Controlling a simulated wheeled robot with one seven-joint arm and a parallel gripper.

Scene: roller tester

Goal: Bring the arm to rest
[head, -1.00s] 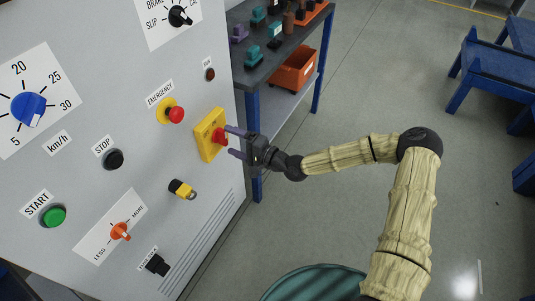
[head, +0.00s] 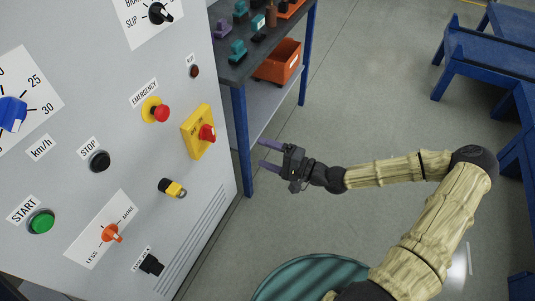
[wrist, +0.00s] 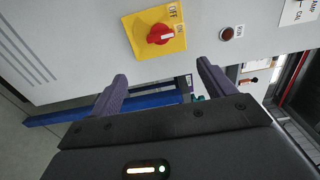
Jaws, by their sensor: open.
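My gripper (head: 267,155) is open and empty in the head view, to the right of the grey control panel (head: 100,60) and clear of it. Its two purple fingers point left toward the panel. In the wrist view the open fingers (wrist: 160,88) frame free space below the yellow plate with the red rotary switch (wrist: 160,34). In the head view the red switch (head: 207,132) on its yellow plate is left of the fingers and apart from them. My arm stretches from the lower right, bent at the elbow.
A blue-legged shelf (head: 243,130) with an orange bin (head: 278,62) stands behind my gripper. Open floor lies to the right.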

